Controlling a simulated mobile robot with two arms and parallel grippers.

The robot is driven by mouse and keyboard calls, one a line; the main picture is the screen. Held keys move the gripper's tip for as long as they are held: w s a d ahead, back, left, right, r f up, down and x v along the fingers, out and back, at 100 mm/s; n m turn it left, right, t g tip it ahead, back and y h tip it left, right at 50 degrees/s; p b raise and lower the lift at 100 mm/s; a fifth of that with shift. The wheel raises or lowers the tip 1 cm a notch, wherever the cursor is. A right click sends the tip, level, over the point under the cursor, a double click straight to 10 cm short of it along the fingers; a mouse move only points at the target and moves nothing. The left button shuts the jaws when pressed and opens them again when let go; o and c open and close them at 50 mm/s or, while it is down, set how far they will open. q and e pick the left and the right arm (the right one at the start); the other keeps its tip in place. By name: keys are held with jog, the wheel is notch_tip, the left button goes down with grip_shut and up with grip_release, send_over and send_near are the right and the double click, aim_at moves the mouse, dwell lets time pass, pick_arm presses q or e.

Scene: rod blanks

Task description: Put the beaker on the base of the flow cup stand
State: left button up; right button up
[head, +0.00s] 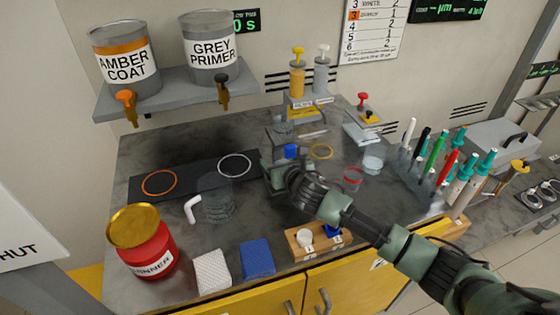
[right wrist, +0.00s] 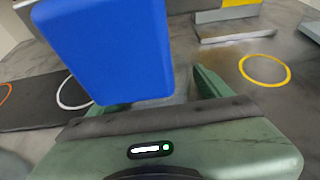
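My right gripper (head: 276,172) is over the middle of the bench, and its green fingers stand apart in the right wrist view (right wrist: 165,95). A blue block-like part (head: 291,151) shows just above the gripper in the head view. It looms large in the right wrist view (right wrist: 110,50) and covers much of the left finger. I cannot tell if it is a beaker's handle or if the fingers grip anything clear. A clear beaker (head: 216,195) with a white handle stands left of the gripper. A grey stand-like piece (head: 284,126), possibly the flow cup stand, is behind the gripper, its base largely hidden.
A dark mat (head: 200,176) carries an orange ring and a white ring. A yellow ring (head: 321,151) lies right of the gripper. A red thinner can (head: 142,242), a white block and a blue block are in front. A pen rack (head: 415,180) stands at right.

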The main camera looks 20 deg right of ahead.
jog(key=shift+r, duration=0.2)
jog(key=v, duration=1.2)
jog(key=shift+p, duration=0.4)
pick_arm(q)
jog(key=shift+w+d+r, duration=0.1)
jog(key=shift+w+r, duration=0.35)
